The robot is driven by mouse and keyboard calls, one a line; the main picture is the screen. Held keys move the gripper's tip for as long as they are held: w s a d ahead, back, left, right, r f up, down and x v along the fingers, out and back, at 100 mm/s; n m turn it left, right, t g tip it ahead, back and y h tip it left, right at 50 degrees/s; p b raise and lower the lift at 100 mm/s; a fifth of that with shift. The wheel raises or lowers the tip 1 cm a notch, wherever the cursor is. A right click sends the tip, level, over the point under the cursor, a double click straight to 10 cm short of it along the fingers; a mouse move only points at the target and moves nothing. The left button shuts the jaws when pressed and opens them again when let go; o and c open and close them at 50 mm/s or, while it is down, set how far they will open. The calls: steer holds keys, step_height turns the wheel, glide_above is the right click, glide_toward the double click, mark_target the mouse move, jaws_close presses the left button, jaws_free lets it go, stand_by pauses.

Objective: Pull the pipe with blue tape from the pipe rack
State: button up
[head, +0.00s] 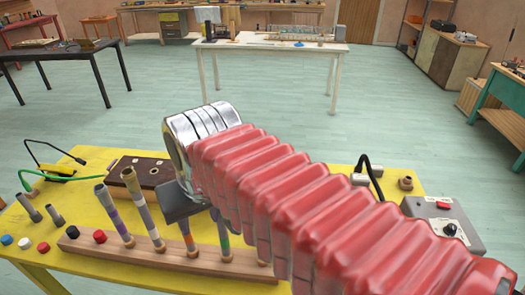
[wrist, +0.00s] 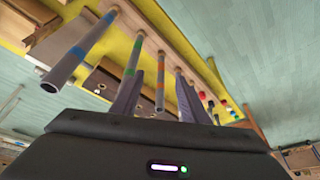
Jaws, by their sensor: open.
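The pipe with blue tape (wrist: 77,52) is the leftmost in the wrist view, a grey tube with two blue bands and its open end toward the camera. In the head view my red-sleeved arm hides it. The wooden pipe rack (head: 160,252) stands along the yellow table's front. My gripper (wrist: 160,72) is open above the rack, its dark fingers apart. In the wrist view the orange-banded pipe (wrist: 160,92) shows between the fingers; contact cannot be told. A green-banded pipe (wrist: 130,68) stands between it and the blue-taped one. The gripper's dark body (head: 180,204) shows in the head view.
Other taped pipes (head: 115,212) stand in the rack's left part. Coloured caps (head: 43,247) lie at the left. A dark wooden block (head: 140,172) stands behind the rack. A grey control box (head: 445,222) is at the table's right. Open floor lies beyond the table.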

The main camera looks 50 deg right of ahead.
steer(key=d+r+m+g, duration=0.1)
steer(key=d+r+m, duration=0.1)
steer(key=d+r, duration=0.1)
steer(key=s+d+r+m+g, duration=0.1)
steer(key=d+r+m, duration=0.2)
steer(key=d, duration=0.3)
steer(key=s+d+r+m+g, duration=0.1)
steer(key=d+r+m+g, duration=0.1)
steer(key=d, duration=0.3)
steer(key=shift+s+r+m+y, duration=0.2)
steer(key=shift+r+m+y, duration=0.1)
steer(key=shift+r, duration=0.35)
steer(key=shift+s+d+r, duration=0.2)
steer(key=shift+d+r, duration=0.05)
steer(key=shift+d, duration=0.05)
steer(key=shift+f, duration=0.1)
step_height(320, 180, down, 14)
steer(key=shift+c, duration=0.6)
jaws_close()
steer(key=shift+r, duration=0.2)
steer(key=shift+r, duration=1.55)
